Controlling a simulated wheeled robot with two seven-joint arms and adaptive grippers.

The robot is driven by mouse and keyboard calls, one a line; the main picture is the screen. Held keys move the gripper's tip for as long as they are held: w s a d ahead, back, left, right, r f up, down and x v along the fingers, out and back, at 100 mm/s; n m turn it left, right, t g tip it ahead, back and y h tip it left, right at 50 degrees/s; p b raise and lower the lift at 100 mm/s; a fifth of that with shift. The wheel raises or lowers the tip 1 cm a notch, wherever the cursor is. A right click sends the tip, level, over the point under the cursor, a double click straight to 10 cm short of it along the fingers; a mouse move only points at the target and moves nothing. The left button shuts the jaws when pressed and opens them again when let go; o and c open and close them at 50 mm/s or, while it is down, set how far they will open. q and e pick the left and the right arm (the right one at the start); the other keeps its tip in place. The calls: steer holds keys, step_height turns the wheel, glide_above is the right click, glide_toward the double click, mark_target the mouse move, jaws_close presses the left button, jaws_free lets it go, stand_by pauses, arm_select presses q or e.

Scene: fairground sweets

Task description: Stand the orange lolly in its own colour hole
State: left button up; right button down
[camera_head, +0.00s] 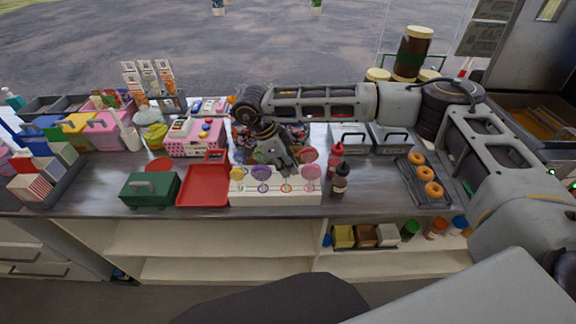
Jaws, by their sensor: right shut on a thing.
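A white lolly stand (275,198) is near the front edge of the counter. A purple lolly (261,173) and a pink lolly (311,173) stand in it, and a pale yellow one (238,173) is at its left end. A small orange ring (286,187) marks the place between purple and pink. My right gripper (287,167) reaches down just above and behind this place. It is shut, apparently on the orange lolly, which its fingers largely hide. A reddish-orange disc (308,155) shows beside the fingers. My left gripper is out of view.
A red tray (204,186) and a green box (150,190) lie left of the stand. A dark bottle (340,183) and a red bottle (336,160) stand close on its right. A doughnut tray (430,198) is farther right. Bare counter lies between the bottles and doughnuts.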

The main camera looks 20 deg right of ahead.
steer(key=shift+f+b, duration=0.45)
steer(key=shift+f, duration=0.35)
steer(key=c, duration=1.4)
jaws_free()
steer(key=shift+o, duration=0.2)
steer(key=o, duration=0.6)
steer(key=shift+c, duration=0.2)
steer(key=shift+r+p, duration=2)
steer(key=shift+r, duration=2.55)
